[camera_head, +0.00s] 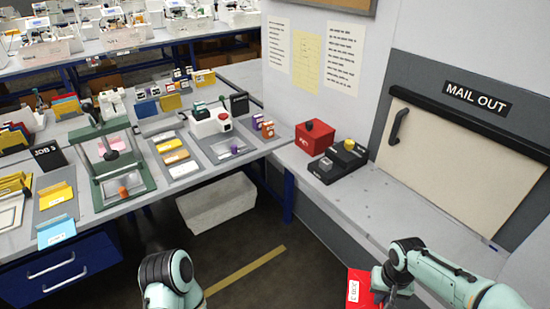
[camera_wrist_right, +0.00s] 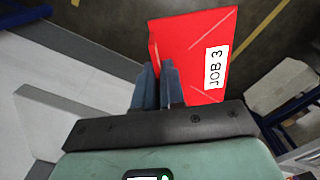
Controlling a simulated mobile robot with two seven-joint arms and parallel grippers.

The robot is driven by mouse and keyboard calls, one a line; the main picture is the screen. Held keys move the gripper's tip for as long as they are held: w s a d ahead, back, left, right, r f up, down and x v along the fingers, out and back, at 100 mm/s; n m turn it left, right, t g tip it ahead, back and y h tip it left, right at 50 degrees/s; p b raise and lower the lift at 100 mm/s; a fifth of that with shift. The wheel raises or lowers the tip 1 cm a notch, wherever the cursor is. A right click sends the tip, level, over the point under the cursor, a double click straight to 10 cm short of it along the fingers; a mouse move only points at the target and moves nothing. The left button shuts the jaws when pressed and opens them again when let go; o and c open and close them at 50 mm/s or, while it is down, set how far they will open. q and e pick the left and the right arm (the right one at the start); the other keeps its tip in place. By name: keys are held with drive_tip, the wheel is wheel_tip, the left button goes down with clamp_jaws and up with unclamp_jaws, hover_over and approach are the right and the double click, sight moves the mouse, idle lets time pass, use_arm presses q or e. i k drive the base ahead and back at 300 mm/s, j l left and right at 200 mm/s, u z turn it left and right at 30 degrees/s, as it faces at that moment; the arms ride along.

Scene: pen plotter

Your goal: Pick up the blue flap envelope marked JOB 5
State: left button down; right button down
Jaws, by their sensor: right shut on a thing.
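A light blue envelope (camera_head: 57,232) with a white label lies at the near edge of the left bench in the head view; its label is too small to read. My right gripper (camera_head: 381,284) is shut on a red envelope (camera_head: 359,289), low at the right in the head view and far from the blue one. In the right wrist view, the fingers (camera_wrist_right: 160,88) pinch one edge of the red envelope (camera_wrist_right: 185,50), and its label reads JOB 3. My left arm enters at the bottom of the head view, but its gripper is not visible.
A green press (camera_head: 118,165) stands behind the blue envelope. A closed MAIL OUT hatch (camera_head: 460,150) is at the right above a grey counter (camera_head: 385,215). A red box (camera_head: 314,139) stands on that counter. A white bin (camera_head: 215,205) is on the floor under the bench.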

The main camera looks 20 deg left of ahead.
sight(56, 230)
drive_tip(key=j+u, duration=0.1)
drive_tip(key=u, duration=0.35)
drive_tip(key=j+u, duration=0.1)
drive_tip(key=u, duration=0.35)
drive_tip(key=i+u, duration=0.1)
drive_tip(key=u, duration=0.4)
drive_tip(key=i+j+u, duration=0.35)
drive_tip(key=i+u, duration=0.15)
drive_tip(key=u, duration=0.2)
drive_tip(key=i+j+u, duration=0.15)
drive_tip(key=i+u, duration=0.35)
drive_tip(key=i, duration=0.6)
drive_tip(key=i+l+u, duration=0.1)
drive_tip(key=i, duration=0.6)
